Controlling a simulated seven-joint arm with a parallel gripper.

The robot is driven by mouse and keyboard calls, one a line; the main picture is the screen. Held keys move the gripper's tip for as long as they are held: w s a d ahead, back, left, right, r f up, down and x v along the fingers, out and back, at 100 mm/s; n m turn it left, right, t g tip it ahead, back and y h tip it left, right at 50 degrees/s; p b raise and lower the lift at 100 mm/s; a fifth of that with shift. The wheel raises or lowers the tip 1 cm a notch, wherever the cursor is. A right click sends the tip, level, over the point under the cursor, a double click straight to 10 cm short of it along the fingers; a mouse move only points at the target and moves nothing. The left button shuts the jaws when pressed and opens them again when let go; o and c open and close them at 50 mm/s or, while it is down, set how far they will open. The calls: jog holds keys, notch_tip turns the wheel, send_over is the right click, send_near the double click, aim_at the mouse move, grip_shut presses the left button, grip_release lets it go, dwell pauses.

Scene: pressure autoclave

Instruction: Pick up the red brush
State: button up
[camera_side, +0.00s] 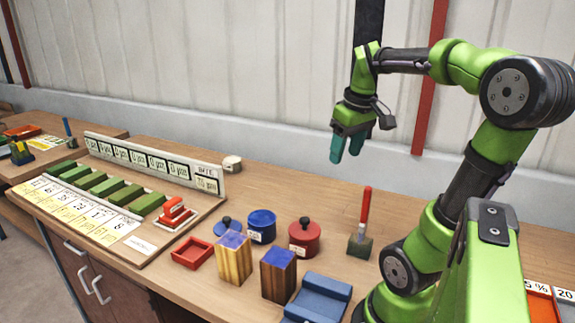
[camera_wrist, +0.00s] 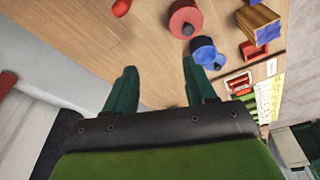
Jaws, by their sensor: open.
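The red brush (camera_side: 365,207) stands nearly upright on the wooden bench, its red handle rising from a dark green block (camera_side: 360,246). I cannot tell if that block is a holder or the brush's own head. In the wrist view a red piece at the top edge, likely the brush (camera_wrist: 121,8), is cut off by the frame. My gripper (camera_side: 347,149) is open and empty, with teal fingers. It hangs above the bench, higher than the brush and to its left in the side view. Its fingers also show apart in the wrist view (camera_wrist: 158,66).
A red pot (camera_side: 304,238) and blue pot (camera_side: 261,226) stand left of the brush. Two wooden blocks with blue tops (camera_side: 234,259) and a blue tray (camera_side: 318,299) sit nearer the front. A board with green blocks (camera_side: 101,187) lies farther left. The wall runs behind.

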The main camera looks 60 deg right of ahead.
jog(key=s+d+r+n+g, duration=0.2)
jog(key=s+d+r+n, duration=0.1)
jog(key=s, duration=0.2)
jog(key=n+y, duration=0.1)
jog(key=n, duration=0.1)
send_near(366, 201)
jog(key=f, duration=0.2)
jog(key=d+f, duration=0.1)
jog(key=f, duration=0.2)
jog(key=shift+w+d+f, duration=0.15)
jog(key=shift+f, duration=0.1)
notch_tip(366, 201, down, 5)
jog(key=shift+f, duration=0.1)
grip_shut()
